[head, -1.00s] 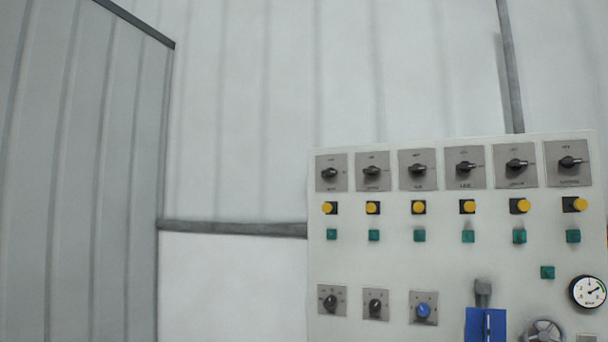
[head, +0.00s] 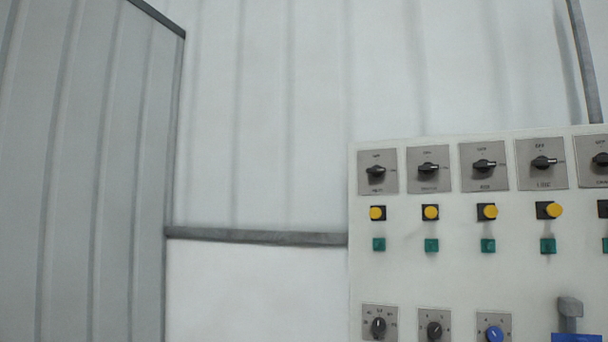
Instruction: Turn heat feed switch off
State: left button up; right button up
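A pale control panel (head: 400,272) fills the lower right of the head view and is cut off by the frame's right and bottom edges. Along its top is a row of black rotary switches on grey plates, including the leftmost switch (head: 376,172) and others to its right (head: 428,168) (head: 484,165) (head: 543,162). Their knobs point roughly sideways. The plate labels are too small and blurred to read surely, so I cannot tell which is the heat feed switch. Neither of my grippers shows.
Below the switches are yellow buttons (head: 378,213) and green buttons (head: 379,244). Lower are black dials (head: 379,327), a blue knob (head: 494,334) and a blue part with a grey lever (head: 570,310). A grey ribbed partition (head: 85,180) stands at left.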

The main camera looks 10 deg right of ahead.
aim_at(376, 171)
jog(key=i+j+u, duration=0.2)
jog(key=u, duration=0.2)
jog(key=i+j+u, duration=0.1)
jog(key=u, duration=0.3)
jog(key=i+u, duration=0.45)
jog(key=i+j, duration=0.1)
jog(key=i, duration=0.4)
jog(key=i+j+z, duration=0.15)
jog(key=i, duration=0.4)
jog(key=i+z, duration=0.2)
jog(key=z, duration=0.25)
jog(key=i+z, duration=0.2)
jog(key=z, duration=0.25)
jog(key=i+z, duration=0.2)
jog(key=z, duration=0.2)
